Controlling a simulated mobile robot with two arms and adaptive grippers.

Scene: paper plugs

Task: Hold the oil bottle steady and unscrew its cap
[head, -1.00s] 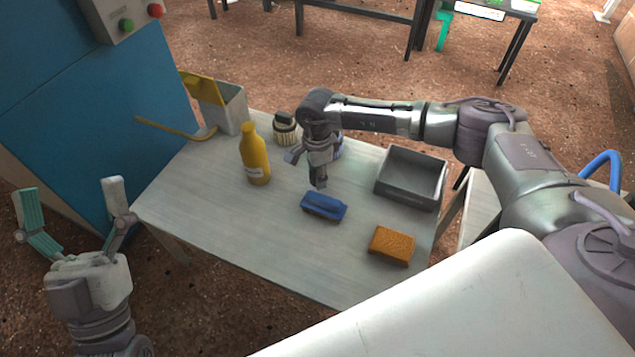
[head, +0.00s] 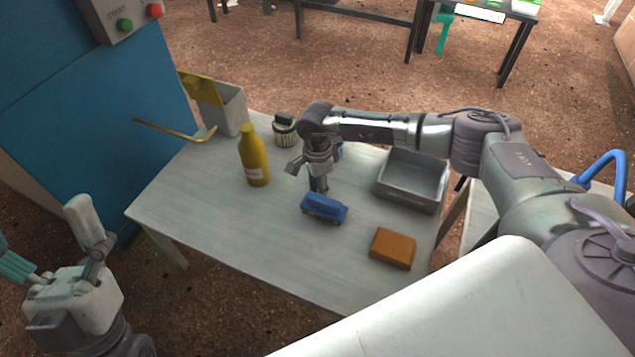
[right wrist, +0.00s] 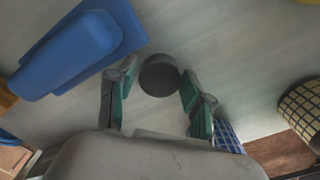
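The yellow oil bottle (head: 254,162) stands upright on the table with a pale label; its narrow top (head: 248,128) is the same yellow. My right gripper (head: 318,187) is to the right of the bottle, pointing down behind the blue brush, apart from the bottle. In the right wrist view its fingers (right wrist: 157,85) are spread on both sides of a dark round thing (right wrist: 159,75); I cannot tell whether they touch it. My left gripper (head: 38,238) is at the lower left, off the table, open and empty, one finger partly cut off by the picture edge.
The blue brush (head: 324,208) and an orange block (head: 393,249) lie near the front. A grey tray (head: 412,180) is at the right. A checked container (head: 285,130) and a grey box (head: 232,108) stand at the back. The table's front left is clear.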

